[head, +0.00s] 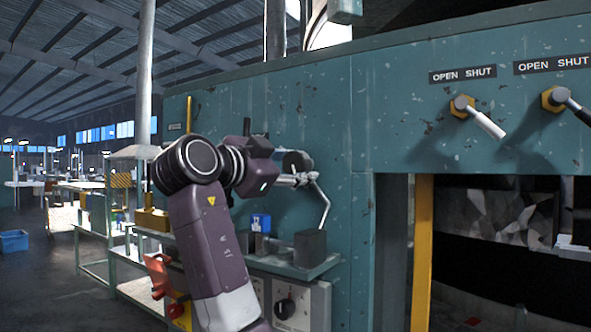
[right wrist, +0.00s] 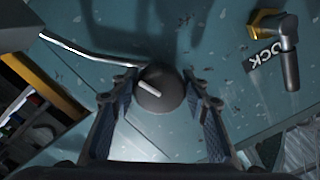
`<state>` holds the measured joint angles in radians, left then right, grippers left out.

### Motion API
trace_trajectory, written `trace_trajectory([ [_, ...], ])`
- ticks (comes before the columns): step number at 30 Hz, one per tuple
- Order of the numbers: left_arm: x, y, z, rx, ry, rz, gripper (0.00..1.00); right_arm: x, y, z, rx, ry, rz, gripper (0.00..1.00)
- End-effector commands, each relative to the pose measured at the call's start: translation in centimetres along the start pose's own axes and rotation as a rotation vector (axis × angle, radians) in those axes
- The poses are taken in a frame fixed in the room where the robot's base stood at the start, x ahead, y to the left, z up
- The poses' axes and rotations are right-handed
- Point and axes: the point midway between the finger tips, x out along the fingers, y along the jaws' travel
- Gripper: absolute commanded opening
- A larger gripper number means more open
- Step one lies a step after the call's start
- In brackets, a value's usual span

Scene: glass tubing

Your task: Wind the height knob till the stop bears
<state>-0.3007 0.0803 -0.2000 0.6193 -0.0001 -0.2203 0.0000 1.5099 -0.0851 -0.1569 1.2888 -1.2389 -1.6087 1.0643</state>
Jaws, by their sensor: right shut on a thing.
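The knob (right wrist: 165,92), dark and round with a pale peg across its face, stands off the teal panel in the right wrist view. My right gripper (right wrist: 162,88) has one finger on each side of the knob and is shut on it. In the head view my right gripper (head: 289,179) reaches the teal panel at the end of my purple arm, which hides part of the area. A thin bent metal rod (right wrist: 85,54) runs beside the knob; it also shows in the head view (head: 323,202). The stop cannot be made out for certain. My left gripper is not in view.
Two levers, a white one (head: 482,121) and a dark one (head: 577,107), sit under OPEN SHUT labels. A shelf (head: 300,268) below my gripper carries a blue box (head: 261,222) and dark blocks (head: 310,247). A yellow post (head: 422,255) edges the opening at right.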

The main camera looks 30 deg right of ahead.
Motion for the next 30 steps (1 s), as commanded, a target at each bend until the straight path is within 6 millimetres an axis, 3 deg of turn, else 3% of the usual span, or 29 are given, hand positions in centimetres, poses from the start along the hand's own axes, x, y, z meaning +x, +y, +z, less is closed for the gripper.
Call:
trace_trajectory([
  [12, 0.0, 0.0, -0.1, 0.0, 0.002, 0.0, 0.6, -0.1, -0.1, -0.2, 0.008, 0.004, -0.004, 0.18],
  [13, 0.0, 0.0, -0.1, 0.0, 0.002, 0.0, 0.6, -0.1, -0.1, -0.2, 0.008, 0.004, -0.003, 0.45],
  [17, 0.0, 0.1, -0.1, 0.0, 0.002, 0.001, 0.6, 0.0, -0.1, -0.2, 0.008, 0.003, -0.003, 0.6],
  [26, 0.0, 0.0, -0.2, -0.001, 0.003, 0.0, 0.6, -0.1, 0.0, -0.1, 0.006, 0.001, -0.001, 0.6],
  [30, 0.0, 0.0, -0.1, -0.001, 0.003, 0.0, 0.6, -1.4, -0.1, 0.0, 0.006, 0.001, -0.004, 0.6],
])
